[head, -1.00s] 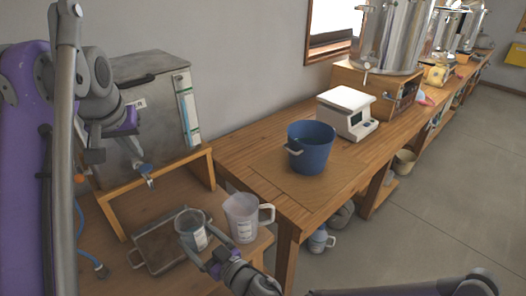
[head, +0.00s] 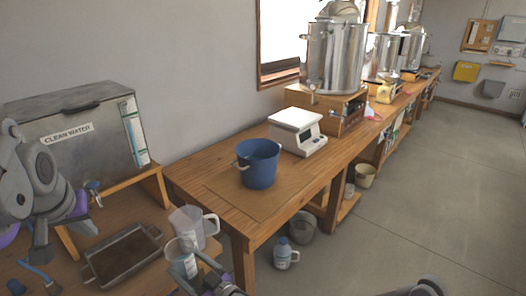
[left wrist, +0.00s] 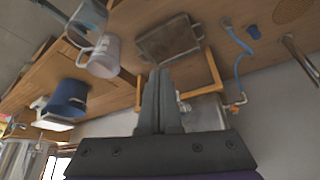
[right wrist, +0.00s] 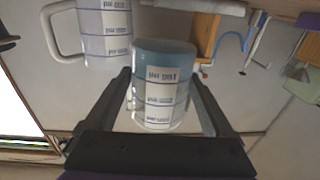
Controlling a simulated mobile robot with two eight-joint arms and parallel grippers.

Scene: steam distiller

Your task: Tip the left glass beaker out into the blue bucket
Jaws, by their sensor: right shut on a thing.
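The glass beaker (head: 180,260) is held upright beside the plastic jug, at the right end of the metal tray. The right wrist view, turned upside down, shows the beaker (right wrist: 162,85) between the fingers, with bluish liquid in its base. My right gripper (head: 208,282) is shut on it; the fingers (right wrist: 165,105) lie on either side of its wall. The blue bucket (head: 258,165) stands upright on the higher wooden table, apart from the beaker. My left gripper (head: 41,245) is empty; its fingers (left wrist: 160,100) are together in the left wrist view.
The handled jug (head: 190,222) stands close behind the beaker. The tray (head: 122,254) lies on the low bench before the clean water tank (head: 80,135). A white scale (head: 298,130) stands right of the bucket. The table front is clear.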

